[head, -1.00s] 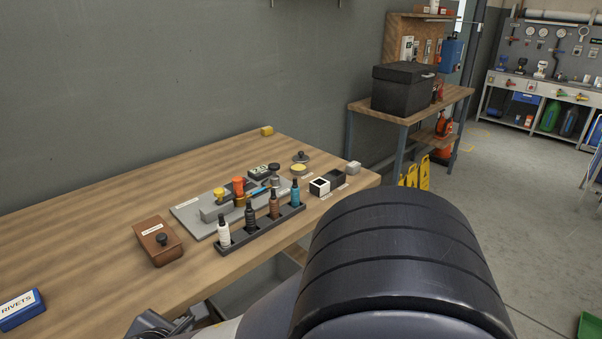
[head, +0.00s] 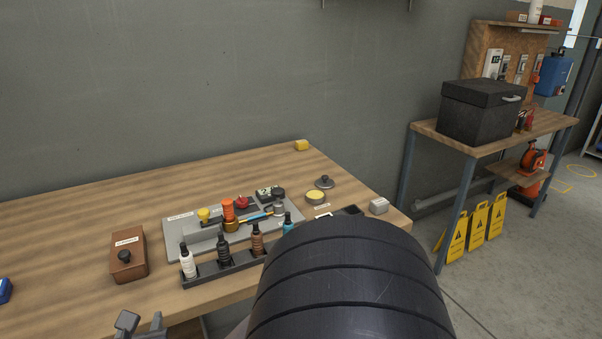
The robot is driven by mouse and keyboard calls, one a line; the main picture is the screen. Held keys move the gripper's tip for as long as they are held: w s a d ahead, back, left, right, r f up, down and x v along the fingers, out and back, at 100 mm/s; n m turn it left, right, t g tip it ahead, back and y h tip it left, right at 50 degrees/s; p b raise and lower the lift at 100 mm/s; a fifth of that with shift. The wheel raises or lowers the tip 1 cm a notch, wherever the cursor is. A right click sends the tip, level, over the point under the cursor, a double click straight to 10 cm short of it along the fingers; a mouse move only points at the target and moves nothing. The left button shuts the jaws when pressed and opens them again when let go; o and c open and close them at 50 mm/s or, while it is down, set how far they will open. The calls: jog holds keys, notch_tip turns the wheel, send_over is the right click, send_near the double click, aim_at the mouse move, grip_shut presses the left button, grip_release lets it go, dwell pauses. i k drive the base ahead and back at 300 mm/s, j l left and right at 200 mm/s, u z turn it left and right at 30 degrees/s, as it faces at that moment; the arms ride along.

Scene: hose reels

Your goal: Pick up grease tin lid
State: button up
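The grease tin lid (head: 325,182) is a grey disc with a dark knob on top. It lies on the wooden bench (head: 110,195) towards its far right, just behind the grease tin (head: 315,197). The tin is open, with yellow grease showing, and the lid is off it. Part of my gripper (head: 143,322) shows at the bottom left edge of the head view, in front of the bench and far from the lid. Most of it is cut off, so I cannot tell its opening.
A rack of several bottles (head: 223,267) and a grey tray (head: 185,228) with fittings stand left of the tin. A brown lidded box (head: 128,258) is further left. My dark arm link hides the bench's front right. A yellow block (head: 302,145) and grey block (head: 379,206) stand near the edges.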

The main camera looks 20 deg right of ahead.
aim_at(325, 182)
jog(key=l+u, duration=0.2)
jog(key=l, duration=1.05)
jog(key=k+l+u, duration=0.1)
jog(key=l+u, duration=0.15)
jog(key=l, duration=1)
jog(key=i+l, duration=0.2)
jog(key=l, duration=0.15)
jog(key=i+l+u, duration=0.15)
jog(key=i+l, duration=0.25)
jog(key=l, duration=0.25)
jog(key=i+l+u, duration=0.1)
jog(key=l, duration=0.25)
jog(key=i+l+u, duration=0.1)
jog(key=i+l, duration=0.2)
jog(key=l, duration=0.1)
